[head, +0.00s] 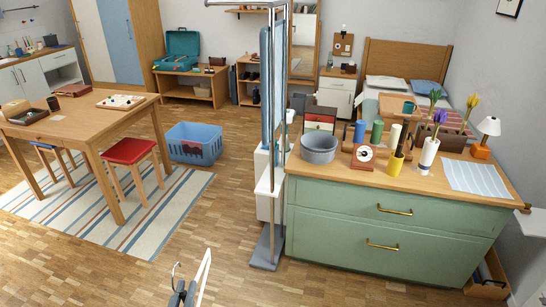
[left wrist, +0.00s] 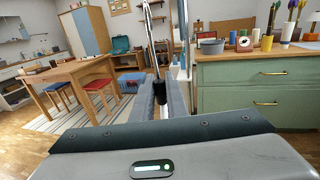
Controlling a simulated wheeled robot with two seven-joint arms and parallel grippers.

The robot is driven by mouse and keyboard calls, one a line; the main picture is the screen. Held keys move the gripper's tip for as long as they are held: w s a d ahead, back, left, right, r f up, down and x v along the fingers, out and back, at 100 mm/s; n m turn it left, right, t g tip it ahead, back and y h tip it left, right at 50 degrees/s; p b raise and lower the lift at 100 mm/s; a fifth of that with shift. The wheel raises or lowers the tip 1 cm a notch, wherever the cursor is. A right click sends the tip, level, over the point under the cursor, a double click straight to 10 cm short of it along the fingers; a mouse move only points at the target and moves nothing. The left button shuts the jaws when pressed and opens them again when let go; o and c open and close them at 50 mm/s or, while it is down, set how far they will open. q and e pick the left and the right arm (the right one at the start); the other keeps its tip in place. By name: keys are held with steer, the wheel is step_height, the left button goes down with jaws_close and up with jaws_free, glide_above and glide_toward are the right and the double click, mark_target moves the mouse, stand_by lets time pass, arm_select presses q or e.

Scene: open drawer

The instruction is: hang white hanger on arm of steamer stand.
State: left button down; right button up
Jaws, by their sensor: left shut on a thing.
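The white hanger (head: 203,276) is at the bottom of the head view, seen nearly edge-on, with its metal hook (head: 175,271) pointing up. My left gripper (head: 183,294) is shut on the hanger near the base of the hook. In the left wrist view the two fingers (left wrist: 161,98) close around the hanger's neck and the metal hook (left wrist: 150,38) rises above them. The steamer stand (head: 273,120) is upright in the middle, with a horizontal arm (head: 246,11) at its top. The hanger is apart from the stand, low and in front of it. My right gripper is not in view.
A green dresser (head: 400,225) stands close to the right of the stand, with pots and small items on top. A wooden table (head: 75,120), a red stool (head: 128,151) and a blue basket (head: 195,145) are to the left. Bare floor lies in front of the stand.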

mark_target(173, 282)
arm_select(q)
steer(key=shift+y, duration=0.3)
steer(key=r, duration=0.2)
steer(key=s+r, duration=0.1)
steer(key=r, duration=0.4)
steer(key=shift+s+a+r, duration=0.25)
steer(key=shift+s+r, duration=0.05)
steer(key=shift+s, duration=0.05)
steer(key=shift+d, duration=0.1)
